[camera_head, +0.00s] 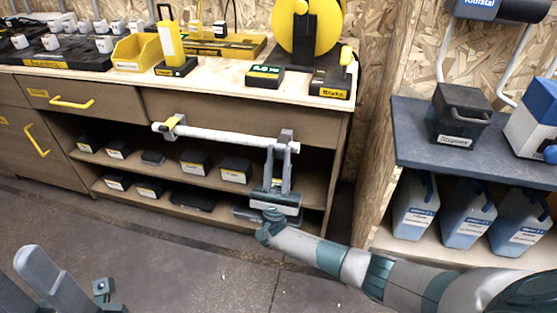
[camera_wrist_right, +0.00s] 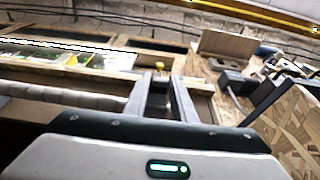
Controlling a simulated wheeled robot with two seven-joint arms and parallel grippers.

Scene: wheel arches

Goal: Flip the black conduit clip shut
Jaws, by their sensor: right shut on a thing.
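A white conduit (camera_head: 215,134) runs level across the front of the workbench. Whether the clip is closed over the tube is too small to tell.
The workbench top (camera_head: 220,78) holds a yellow box (camera_head: 137,52), a yellow reel (camera_head: 307,30) and black boxes. Shelves below hold several dark boxes. At right a dark shelf (camera_head: 420,145) carries a black container (camera_head: 461,115), with blue-grey jugs below.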

